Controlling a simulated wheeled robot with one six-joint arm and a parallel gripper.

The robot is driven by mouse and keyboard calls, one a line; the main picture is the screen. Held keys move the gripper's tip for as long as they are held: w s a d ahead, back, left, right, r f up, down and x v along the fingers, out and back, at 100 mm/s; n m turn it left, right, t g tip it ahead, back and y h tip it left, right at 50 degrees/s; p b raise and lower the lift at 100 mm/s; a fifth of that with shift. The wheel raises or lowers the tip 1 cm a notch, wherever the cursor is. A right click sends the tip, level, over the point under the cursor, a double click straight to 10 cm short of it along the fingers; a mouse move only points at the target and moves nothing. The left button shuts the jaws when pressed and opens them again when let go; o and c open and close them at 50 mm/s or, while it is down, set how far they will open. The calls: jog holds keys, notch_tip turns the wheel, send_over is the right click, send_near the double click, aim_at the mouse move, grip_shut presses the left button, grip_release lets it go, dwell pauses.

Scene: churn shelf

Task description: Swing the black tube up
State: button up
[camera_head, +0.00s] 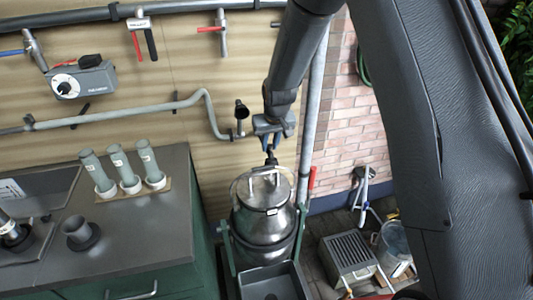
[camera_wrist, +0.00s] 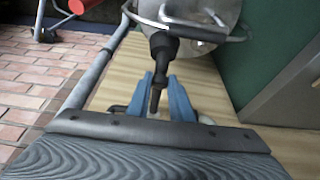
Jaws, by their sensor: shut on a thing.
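The black tube (camera_wrist: 162,50) is in the wrist view, its thick end close to the metal churn (camera_wrist: 190,14) and its narrow part between the blue fingers. My gripper (camera_wrist: 165,98) is shut on this narrow part. In the head view my gripper (camera_head: 270,141) points down just above the churn (camera_head: 262,222), and the black tube (camera_head: 271,158) shows as a small dark piece between gripper and lid. Whether the tube is joined to the lid is hard to tell.
A grey pipe (camera_head: 150,107) runs along the wooden wall and ends near a black cup (camera_head: 241,109), left of my gripper. A counter (camera_head: 140,235) with several grey-green cylinders stands left of the churn. A grey basin (camera_head: 270,283) is in front; a slatted box (camera_head: 347,253) stands at right.

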jog(key=shift+w+a+r, duration=0.1)
jog(key=shift+w+r, duration=0.3)
jog(key=shift+r, duration=0.45)
jog(key=shift+p, duration=0.3)
jog(key=shift+w+a+r+p, duration=0.1)
jog(key=shift+w+r+p, duration=0.1)
jog(key=shift+w+r, duration=0.4)
jog(key=shift+w+a+r+p, duration=0.1)
jog(key=shift+w+r+p, duration=0.1)
jog(key=shift+r, duration=0.65)
jog(key=shift+s, duration=0.1)
jog(key=shift+r, duration=0.1)
jog(key=shift+w+a+r, duration=0.15)
jog(key=shift+w+r, duration=0.9)
jog(key=shift+r, duration=0.1)
